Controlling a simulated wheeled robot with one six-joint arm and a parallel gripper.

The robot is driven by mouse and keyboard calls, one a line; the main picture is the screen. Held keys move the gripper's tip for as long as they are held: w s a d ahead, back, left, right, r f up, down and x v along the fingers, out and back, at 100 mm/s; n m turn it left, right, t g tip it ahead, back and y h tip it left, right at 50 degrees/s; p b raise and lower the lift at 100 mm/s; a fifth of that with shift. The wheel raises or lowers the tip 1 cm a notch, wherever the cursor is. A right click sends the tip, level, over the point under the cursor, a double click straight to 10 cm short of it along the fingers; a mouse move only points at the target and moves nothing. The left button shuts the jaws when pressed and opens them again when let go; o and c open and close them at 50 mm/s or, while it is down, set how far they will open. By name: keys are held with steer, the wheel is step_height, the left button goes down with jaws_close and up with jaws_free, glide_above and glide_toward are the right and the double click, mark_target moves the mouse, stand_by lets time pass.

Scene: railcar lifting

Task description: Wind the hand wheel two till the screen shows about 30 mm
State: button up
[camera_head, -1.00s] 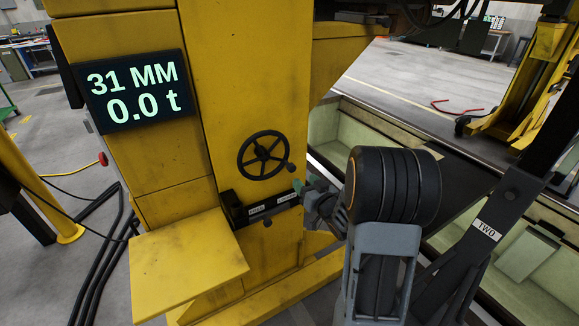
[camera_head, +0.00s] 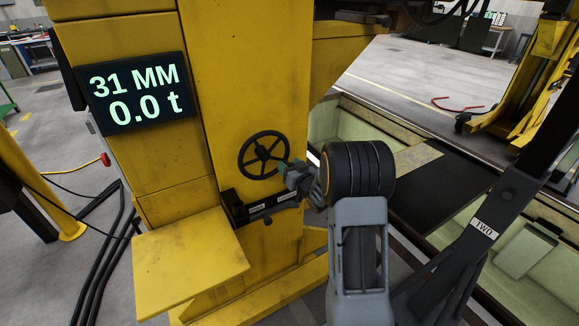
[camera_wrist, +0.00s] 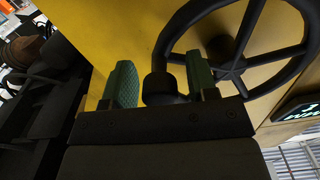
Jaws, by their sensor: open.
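The black spoked hand wheel (camera_head: 263,153) is on the yellow column, and it fills the upper right of the wrist view (camera_wrist: 232,70). The screen (camera_head: 134,92) reads 31 MM and 0.0 t. My gripper (camera_head: 284,168) is at the lower right of the wheel rim. In the wrist view my gripper (camera_wrist: 160,68) is open, with its green fingers on either side of the wheel's dark knob (camera_wrist: 158,86). I cannot tell whether the fingers touch the knob. In the head view the knob is hidden behind the gripper.
A black bracket (camera_head: 238,207) with small labels is just below the wheel. A yellow shelf (camera_head: 190,260) juts out at lower left. Black cables (camera_head: 95,240) lie at left.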

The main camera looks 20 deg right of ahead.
mark_target(288, 146)
steer(key=shift+c, duration=0.3)
jaws_close()
steer(key=shift+d, duration=0.1)
steer(key=n+b, duration=0.1)
steer(key=b, duration=0.1)
steer(key=r+n+b, duration=0.1)
steer(key=shift+d+r+n+b, duration=0.2)
steer(key=shift+d+n+b, duration=0.1)
steer(key=shift+d+b, duration=0.1)
step_height(288, 146, up, 2)
steer(key=n+b, duration=0.2)
steer(key=shift+d+n+b, duration=0.1)
steer(key=shift+n+b, duration=0.25)
steer(key=shift+n, duration=0.05)
step_height(288, 146, up, 3)
steer(key=n+b, duration=0.2)
steer(key=n, duration=0.1)
steer(key=shift+f+b, duration=0.2)
steer(key=shift+b, duration=0.15)
steer(key=shift+a+r+n+b, duration=0.3)
steer(key=shift+r+n+b, duration=0.25)
steer(key=shift+n, duration=0.35)
steer(key=shift+a+r+n+b, duration=0.25)
steer(key=shift+r+n+b, duration=0.2)
steer(key=shift+r+n, duration=0.35)
